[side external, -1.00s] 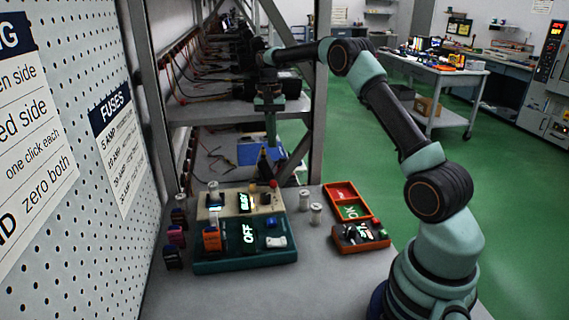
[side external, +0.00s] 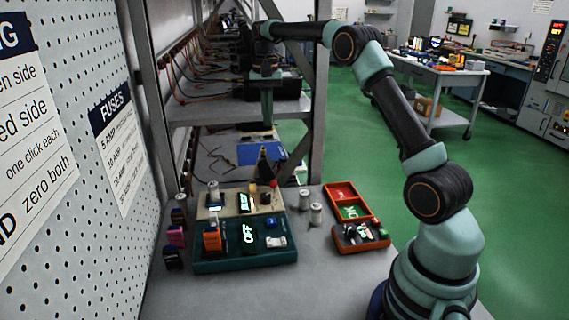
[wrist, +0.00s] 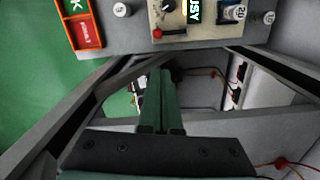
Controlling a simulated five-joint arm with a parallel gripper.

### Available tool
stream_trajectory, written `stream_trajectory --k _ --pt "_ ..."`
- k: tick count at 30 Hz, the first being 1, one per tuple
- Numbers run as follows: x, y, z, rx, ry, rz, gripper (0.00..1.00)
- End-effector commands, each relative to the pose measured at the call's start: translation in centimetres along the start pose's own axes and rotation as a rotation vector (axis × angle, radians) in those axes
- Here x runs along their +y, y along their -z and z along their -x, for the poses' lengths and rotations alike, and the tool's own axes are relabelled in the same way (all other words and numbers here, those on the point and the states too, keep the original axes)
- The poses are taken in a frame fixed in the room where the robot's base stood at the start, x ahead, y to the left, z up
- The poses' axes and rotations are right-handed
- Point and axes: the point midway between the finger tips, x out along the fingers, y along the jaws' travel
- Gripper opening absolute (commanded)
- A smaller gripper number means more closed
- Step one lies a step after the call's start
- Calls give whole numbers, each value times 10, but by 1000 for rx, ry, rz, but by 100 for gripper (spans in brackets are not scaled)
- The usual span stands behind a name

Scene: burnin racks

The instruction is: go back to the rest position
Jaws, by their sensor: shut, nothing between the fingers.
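My gripper (side external: 267,120) hangs fingers-down in the side external view, in front of the rack shelf and well above the bench. In the wrist view its two green fingers (wrist: 160,75) lie side by side with nothing between them. It is shut and apart from every object. Below it, the beige unit (side external: 228,206) with a lit display stands at the back of the bench. The teal unit (side external: 212,266), lit OFF, stands in front of it.
An orange tray (side external: 333,187) and an orange box (side external: 350,245) stand at the bench's right, near white cylinders (side external: 316,215). Small blocks (side external: 174,258) line the left edge. The rack's metal post (side external: 319,140) rises close to my arm. A pegboard wall (side external: 90,200) bounds the left.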

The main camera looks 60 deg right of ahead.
Motion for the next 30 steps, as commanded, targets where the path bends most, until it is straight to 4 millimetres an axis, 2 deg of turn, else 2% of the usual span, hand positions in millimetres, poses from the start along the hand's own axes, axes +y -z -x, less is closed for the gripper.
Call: stream_trajectory --k 1,6,15,23,30 --pt "-3 -12 13 21 13 38 0" --pt "-9 -54 42 90 54 187 0" --pt "-1 -135 68 219 124 447 0" --pt "21 -204 62 333 178 668 0" --pt "43 -255 36 436 223 854 0"
